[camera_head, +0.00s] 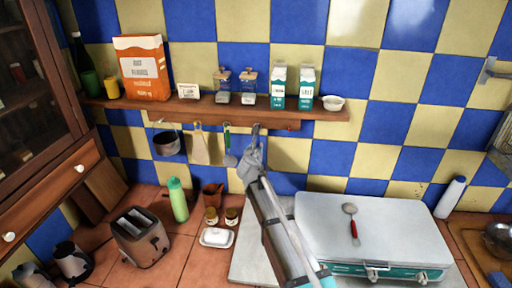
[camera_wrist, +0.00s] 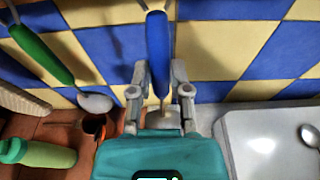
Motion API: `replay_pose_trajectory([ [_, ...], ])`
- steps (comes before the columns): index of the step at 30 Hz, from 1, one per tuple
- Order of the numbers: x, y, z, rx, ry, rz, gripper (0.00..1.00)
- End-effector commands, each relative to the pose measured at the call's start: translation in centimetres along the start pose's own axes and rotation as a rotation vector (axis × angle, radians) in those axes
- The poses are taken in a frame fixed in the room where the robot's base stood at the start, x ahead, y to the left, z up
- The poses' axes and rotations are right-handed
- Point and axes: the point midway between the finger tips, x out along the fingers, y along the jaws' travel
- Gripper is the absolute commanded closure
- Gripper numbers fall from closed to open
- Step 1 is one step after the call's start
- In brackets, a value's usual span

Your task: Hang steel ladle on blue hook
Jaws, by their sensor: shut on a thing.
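My gripper (camera_head: 253,148) is raised below the wooden shelf, close to the tiled wall. It is shut on a utensil with a blue handle (camera_wrist: 158,50), apparently the steel ladle; the handle stands upright between the fingers (camera_wrist: 161,92). Its lower end is mostly hidden behind my gripper. Its top is near the shelf's underside, and I cannot tell whether it touches a hook. I cannot make out a blue hook. Another utensil with a green handle (camera_head: 227,140) hangs just left of my gripper; its handle also shows in the wrist view (camera_wrist: 42,52).
The shelf (camera_head: 355,115) carries cartons, jars and a bowl. A pot (camera_head: 167,143) and a board (camera_head: 200,148) hang at left. A red-handled spoon (camera_head: 353,222) lies on the white closed stove lid (camera_head: 400,220). A toaster (camera_head: 140,236) and green bottle (camera_head: 178,199) stand on the counter.

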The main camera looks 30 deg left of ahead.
Motion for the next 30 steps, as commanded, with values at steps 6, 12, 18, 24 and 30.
replay_pose_trajectory([
  [6,-0.01,-0.01,0.01,0.0,0.0,0.0,1.0],
  [12,-0.01,0.0,0.01,0.0,0.0,0.0,1.0],
  [18,-0.01,0.0,0.01,0.0,0.0,0.0,0.46],
  [24,-0.01,0.0,0.01,0.0,0.0,0.0,0.36],
  [30,-0.01,0.0,0.0,0.0,0.0,0.0,0.36],
])
